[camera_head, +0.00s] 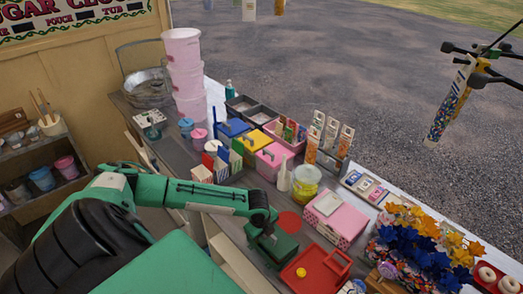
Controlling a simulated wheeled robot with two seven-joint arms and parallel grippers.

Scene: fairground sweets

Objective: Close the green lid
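My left gripper (275,246) hangs from the green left arm, low over the counter, beside a flat red disc (288,222) and a red tray. Its fingers are hidden under the hand, so I cannot tell whether it is open or shut. No lid that is plainly green can be made out. A small upright green panel (236,161) stands among striped cards, left of the lidded boxes; I cannot tell whether it is a lid. The boxes' lids are blue (233,127), yellow (256,138) and pink (271,155). My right gripper is not in view.
A tub with a yellow band (306,181) and a white bottle (283,177) stand near the hand. A pink box (338,219) and red tray (316,270) are to its right. Pink buckets (183,67) are stacked at the back. Blue and orange pinwheels (420,245) crowd the right.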

